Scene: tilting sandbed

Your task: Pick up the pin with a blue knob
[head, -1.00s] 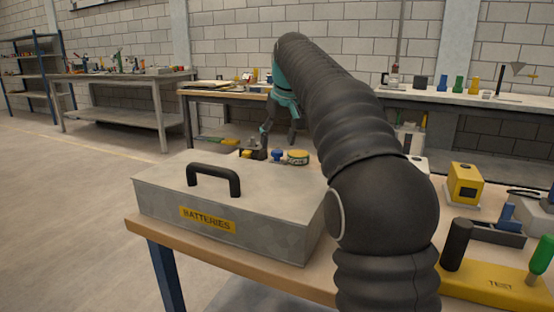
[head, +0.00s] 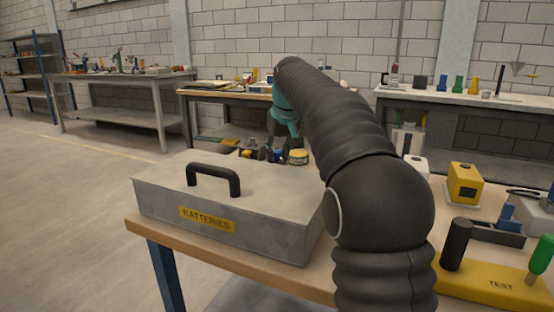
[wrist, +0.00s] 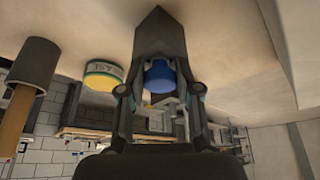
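The blue knob (wrist: 159,77) shows in the wrist view, between the two fingers of my gripper (wrist: 160,65). The fingers stand apart on either side of it, and I see no clear contact. A dark grey block-like shape (wrist: 158,30) shows beyond the knob; the pin's shaft cannot be made out. In the head view the blue knob (head: 278,155) is small on the far part of the bench, just below my gripper (head: 275,148), partly hidden by the fingers.
A yellow tin with a green band (head: 298,157) stands just right of the knob. A dark cylinder with a wooden part (wrist: 32,70) shows in the wrist view. The metal batteries box (head: 165,192) with a black handle fills the near bench. A yellow test block (head: 490,282) lies right.

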